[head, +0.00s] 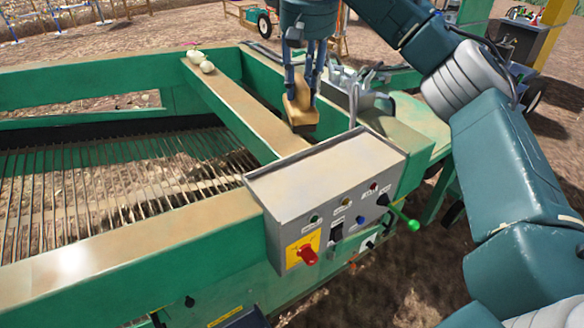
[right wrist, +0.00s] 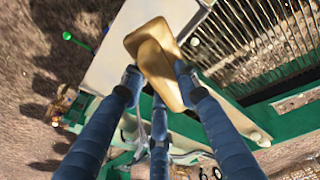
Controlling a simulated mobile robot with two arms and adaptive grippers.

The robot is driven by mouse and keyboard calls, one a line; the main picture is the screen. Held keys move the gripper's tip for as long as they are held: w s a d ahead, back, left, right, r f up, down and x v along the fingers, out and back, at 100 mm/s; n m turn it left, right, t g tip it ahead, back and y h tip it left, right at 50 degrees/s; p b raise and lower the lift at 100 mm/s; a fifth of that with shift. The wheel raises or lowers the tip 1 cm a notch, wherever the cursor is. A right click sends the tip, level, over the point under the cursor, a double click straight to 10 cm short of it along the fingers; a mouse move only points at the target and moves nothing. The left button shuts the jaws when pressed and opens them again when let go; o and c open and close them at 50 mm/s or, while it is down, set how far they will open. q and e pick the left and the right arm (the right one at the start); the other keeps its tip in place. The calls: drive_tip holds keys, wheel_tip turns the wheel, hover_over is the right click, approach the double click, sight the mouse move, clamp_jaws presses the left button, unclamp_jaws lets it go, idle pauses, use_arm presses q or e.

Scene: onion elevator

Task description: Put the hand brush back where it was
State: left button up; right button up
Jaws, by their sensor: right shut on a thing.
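The hand brush (head: 299,103) has a tan wooden body and a dark underside. It hangs from my right gripper (head: 304,82), whose fingers are closed around it, above the green machine near the back edge of the grey control box. The right wrist view shows the brush (right wrist: 150,48) between the blue fingers of the right gripper (right wrist: 158,75), with its tan face toward the camera. I cannot tell from these views whether its lower end touches the machine. My left gripper is not in view.
The grey control box (head: 325,165) has a red knob (head: 308,254) and a green-tipped lever (head: 412,225). Two onions (head: 201,60) lie on the far end of a tan-topped green beam (head: 235,103). A rod grating (head: 110,180) fills the machine's left part. A metal tray of tools (head: 368,95) stands behind.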

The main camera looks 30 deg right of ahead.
sight(308, 114)
drive_tip(key=s+f, duration=0.1)
drive_tip(key=f, duration=0.2)
drive_tip(key=s+f, duration=0.1)
drive_tip(key=f, duration=0.1)
drive_tip(key=shift+s+f, duration=0.1)
drive_tip(key=shift+s, duration=0.25)
drive_tip(key=f+p, duration=0.1)
drive_tip(key=f, duration=0.3)
drive_tip(key=f+p, duration=0.1)
drive_tip(key=f, duration=0.3)
drive_tip(key=f+p, duration=0.1)
drive_tip(key=f, duration=0.3)
drive_tip(key=shift+w+f+p, duration=0.3)
drive_tip(key=shift+f, duration=0.05)
drive_tip(key=shift+w+f, duration=0.2)
drive_tip(key=shift+f, duration=0.3)
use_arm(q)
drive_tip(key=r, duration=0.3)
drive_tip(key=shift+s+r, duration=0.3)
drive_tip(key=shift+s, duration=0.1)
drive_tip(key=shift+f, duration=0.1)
use_arm(e)
drive_tip(key=shift+s, duration=0.1)
drive_tip(key=o, duration=1)
drive_tip(key=shift+f, duration=0.1)
